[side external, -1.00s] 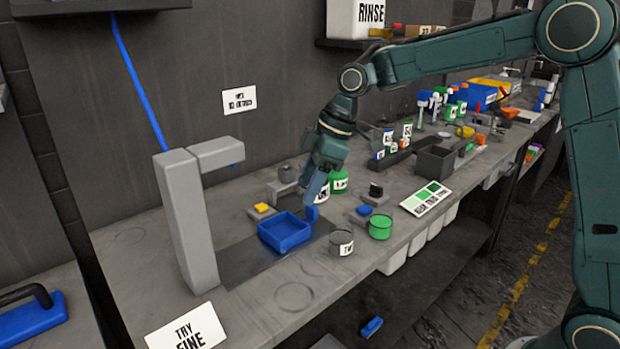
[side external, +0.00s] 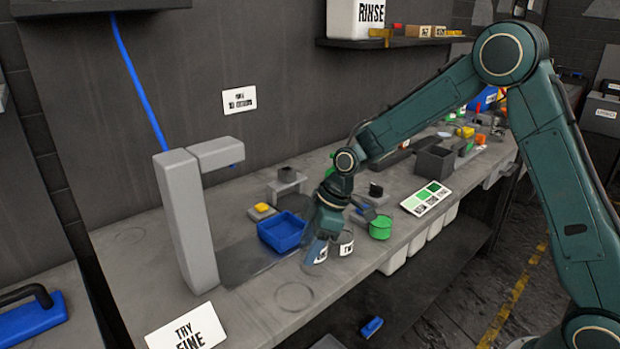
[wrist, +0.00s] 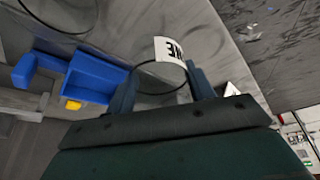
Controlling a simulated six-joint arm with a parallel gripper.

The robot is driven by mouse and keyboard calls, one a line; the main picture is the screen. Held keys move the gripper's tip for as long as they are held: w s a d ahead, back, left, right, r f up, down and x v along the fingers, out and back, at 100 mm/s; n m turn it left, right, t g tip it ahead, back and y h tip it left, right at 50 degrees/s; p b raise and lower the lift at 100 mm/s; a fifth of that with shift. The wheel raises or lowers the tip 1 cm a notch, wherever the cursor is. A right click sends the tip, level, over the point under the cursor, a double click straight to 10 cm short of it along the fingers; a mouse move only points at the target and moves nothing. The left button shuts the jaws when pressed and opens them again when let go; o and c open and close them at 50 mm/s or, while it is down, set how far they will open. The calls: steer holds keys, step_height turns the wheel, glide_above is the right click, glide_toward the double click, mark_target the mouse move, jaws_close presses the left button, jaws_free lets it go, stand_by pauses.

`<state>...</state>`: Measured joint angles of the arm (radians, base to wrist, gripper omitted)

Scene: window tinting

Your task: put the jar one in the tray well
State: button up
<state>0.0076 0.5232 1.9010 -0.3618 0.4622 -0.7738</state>
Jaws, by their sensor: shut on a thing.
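My gripper (side external: 317,250) is shut on jar one (side external: 321,252), a small grey jar with a white label. It holds the jar just right of and in front of the blue tray (side external: 279,244), outside it. In the wrist view jar one (wrist: 170,50) shows between the fingers, its label upside down and partly legible. The tray (wrist: 85,80) is left of it there, and its well looks empty in the side view. Whether the jar touches the bench is unclear.
A grey jar marked TW (side external: 345,244) stands close to the right of my gripper, with a green jar (side external: 380,228) beyond. A tall grey post (side external: 186,225) stands left of the tray. The front bench around a ring mark (side external: 294,296) is clear.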

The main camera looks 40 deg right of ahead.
steer(key=shift+f, duration=0.1)
steer(key=shift+f, duration=1.8)
steer(key=shift+f, duration=0.15)
steer(key=o, duration=1)
steer(key=v, duration=1.3)
steer(key=shift+r, duration=0.4)
